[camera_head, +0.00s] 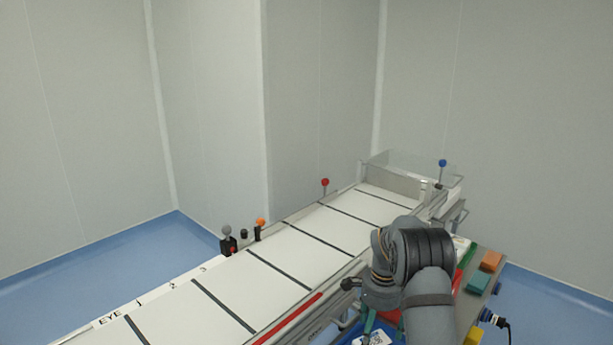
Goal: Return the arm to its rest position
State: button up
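My grey arm (428,300) rises from the bottom edge right of centre and bends at a dark, ribbed joint. It stands in front of the right side of the web converter's long white bed (265,278). My gripper cannot be made out; the arm's bend or the frame edge hides it. Whether it holds anything cannot be seen.
Knobs stand along the bed: red (325,183), orange (260,222), grey (227,231) and blue (442,163). A clear guard (410,168) is at the far end. Orange (490,261) and green (477,281) blocks lie right of my arm. Blue floor (140,262) is open at left.

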aim_at(375, 344)
notch_tip(375, 344, down, 6)
jog(key=shift+s+f, duration=0.1)
jog(key=shift+s, duration=0.05)
jog(key=r, duration=0.5)
jog(key=shift+s+d+b, duration=0.1)
jog(key=shift+d+b, duration=0.15)
jog(key=shift+b, duration=0.05)
jog(key=s+d+r+b, duration=0.1)
jog(key=s+d+r, duration=0.6)
jog(key=s, duration=0.2)
jog(key=s+a+r+n+p, duration=0.4)
jog(key=s+r+n+p, duration=0.2)
jog(key=s+r, duration=0.4)
jog(key=s+a+r+n+p, duration=0.4)
jog(key=s+r+n+p, duration=0.3)
jog(key=s+r, duration=0.3)
notch_tip(375, 344, up, 4)
jog(key=shift+a+p, duration=0.4)
jog(key=shift+p, duration=0.25)
jog(key=shift+s+a, duration=0.1)
